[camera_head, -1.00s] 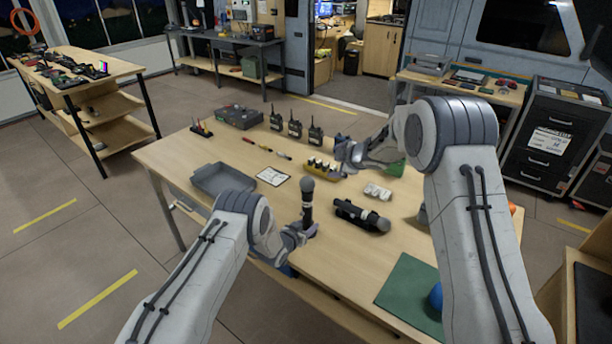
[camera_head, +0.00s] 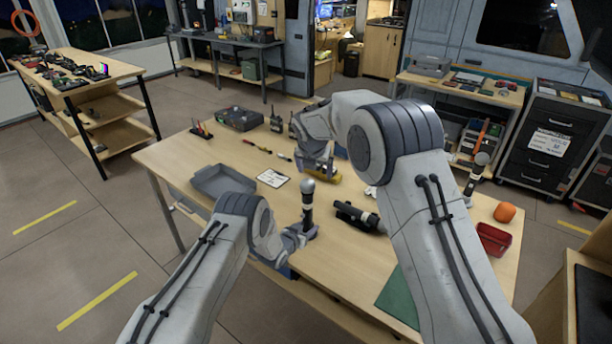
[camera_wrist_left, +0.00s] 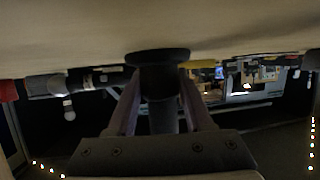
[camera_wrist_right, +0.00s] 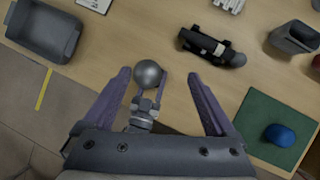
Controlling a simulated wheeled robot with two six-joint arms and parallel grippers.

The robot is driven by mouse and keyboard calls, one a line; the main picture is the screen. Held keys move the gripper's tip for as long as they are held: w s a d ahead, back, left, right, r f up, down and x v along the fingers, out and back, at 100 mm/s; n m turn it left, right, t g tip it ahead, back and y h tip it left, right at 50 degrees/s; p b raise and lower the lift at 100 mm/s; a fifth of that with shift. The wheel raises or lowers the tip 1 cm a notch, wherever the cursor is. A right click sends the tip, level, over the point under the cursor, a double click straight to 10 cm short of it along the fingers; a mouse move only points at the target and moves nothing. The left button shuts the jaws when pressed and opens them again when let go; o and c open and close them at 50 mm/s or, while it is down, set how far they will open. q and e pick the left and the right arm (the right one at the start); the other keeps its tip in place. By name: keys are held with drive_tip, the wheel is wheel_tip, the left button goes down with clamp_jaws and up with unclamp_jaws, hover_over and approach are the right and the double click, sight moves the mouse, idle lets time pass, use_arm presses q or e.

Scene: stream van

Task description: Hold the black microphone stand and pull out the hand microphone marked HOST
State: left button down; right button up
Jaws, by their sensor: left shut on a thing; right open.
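A hand microphone (camera_head: 308,187) with a grey ball head stands upright in the black microphone stand (camera_head: 307,225) near the table's front edge. My left gripper (camera_head: 300,236) is shut around the stand, low near the tabletop; the left wrist view shows the stand's dark round base (camera_wrist_left: 158,56) and its stem between the fingers. My right gripper (camera_wrist_right: 157,76) is open above the microphone. In the right wrist view the ball head (camera_wrist_right: 148,72) appears between its fingertips, nearer the left finger. No HOST marking is legible.
A black microphone with a white band (camera_head: 358,217) lies to the right of the stand. Another microphone (camera_head: 476,172) stands at the table's right side, near an orange ball (camera_head: 505,212) and a red bin (camera_head: 494,239). A grey tray (camera_head: 222,181) lies left; a green mat (camera_head: 400,300) lies front right.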

sight(308, 195)
drive_tip(key=f+n, duration=0.1)
drive_tip(key=f, duration=0.2)
drive_tip(key=w+a+f, duration=0.1)
drive_tip(key=f, duration=0.3)
drive_tip(key=w+a+f+n+g, duration=0.1)
drive_tip(key=f, duration=0.3)
drive_tip(key=shift+n, duration=0.3)
clamp_jaws()
